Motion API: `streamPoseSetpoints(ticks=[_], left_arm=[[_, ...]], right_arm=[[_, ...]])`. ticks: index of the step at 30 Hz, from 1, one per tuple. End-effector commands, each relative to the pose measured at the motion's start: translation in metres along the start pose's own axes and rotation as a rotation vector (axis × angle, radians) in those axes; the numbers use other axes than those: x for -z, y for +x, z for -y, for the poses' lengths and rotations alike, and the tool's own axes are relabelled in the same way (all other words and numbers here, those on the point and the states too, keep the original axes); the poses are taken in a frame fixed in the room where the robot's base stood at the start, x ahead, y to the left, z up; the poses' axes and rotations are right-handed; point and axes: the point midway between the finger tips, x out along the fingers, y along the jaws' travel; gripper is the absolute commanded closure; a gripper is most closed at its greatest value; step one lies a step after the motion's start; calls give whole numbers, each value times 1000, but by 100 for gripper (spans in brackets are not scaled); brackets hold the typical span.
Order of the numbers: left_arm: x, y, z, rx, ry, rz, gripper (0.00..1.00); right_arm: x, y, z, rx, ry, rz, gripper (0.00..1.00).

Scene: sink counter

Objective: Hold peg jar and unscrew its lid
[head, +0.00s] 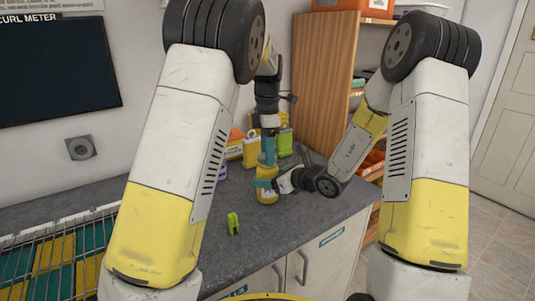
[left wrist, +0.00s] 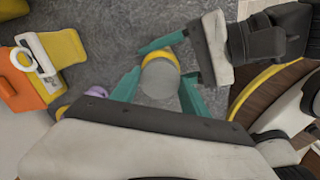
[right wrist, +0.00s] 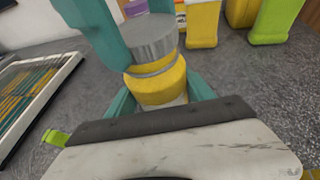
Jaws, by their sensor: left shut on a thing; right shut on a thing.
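The peg jar (head: 267,187) stands on the grey counter near its front edge. It has a yellow body (right wrist: 160,85) and a round grey lid (right wrist: 150,40). My left gripper (head: 268,158) points down from above, with its teal fingers on either side of the lid (left wrist: 160,80), shut on it. My right gripper (head: 266,184) comes in from the right, low and level, with its teal fingers around the yellow body. A pale ring shows just under the lid; I cannot tell whether it is a gap. The fingers hide part of the jar's sides.
Yellow, orange and green containers (head: 250,146) stand behind the jar. A small green clip-like thing (head: 233,223) lies on the counter in front. A wire rack (head: 55,262) is at the left, and a wooden shelf (head: 323,80) at the back right. The counter left of the jar is mostly clear.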

Motion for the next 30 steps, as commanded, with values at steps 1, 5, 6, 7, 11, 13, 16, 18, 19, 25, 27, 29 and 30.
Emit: streamPoseSetpoints(ticks=[1, 5, 6, 7, 11, 13, 16, 18, 19, 25, 27, 29, 30], left_arm=[[0, -2, 0, -2, 0, 1, 95], [0, -7, 0, -2, 1, 1, 95], [0, -8, 0, -2, 1, 1, 95], [0, -9, 0, -1, 1, 1, 95], [0, -14, 0, 0, 1, 1, 95], [0, -16, 0, -1, 1, 1, 95], [0, -17, 0, -1, 1, 0, 95], [0, -17, 0, 0, 1, 0, 95], [0, -17, 0, 0, 1, 0, 95], [0, -19, 0, -1, 1, 1, 95], [0, -26, 0, -1, 1, 1, 95], [0, -34, 0, -2, 1, 2, 95], [0, -40, 0, -2, 1, 2, 95]], right_arm=[[0, 0, 0, 0, -1, 1, 100], [0, 0, 0, 0, -1, 1, 100], [0, 0, 0, 0, -1, 1, 100], [0, 0, 0, 0, -1, 1, 100], [0, 0, 0, 0, -1, 1, 100], [0, 0, 0, 0, 0, 1, 100], [0, 0, 0, 0, 0, 1, 100], [0, 0, 0, 0, 0, 1, 100], [0, 0, 0, 0, 0, 1, 100], [0, 0, 0, 0, 0, 1, 100], [0, 0, 0, 0, 0, 1, 100], [0, 0, 0, 0, 0, 1, 100], [0, 0, 0, 0, 0, 1, 100]])
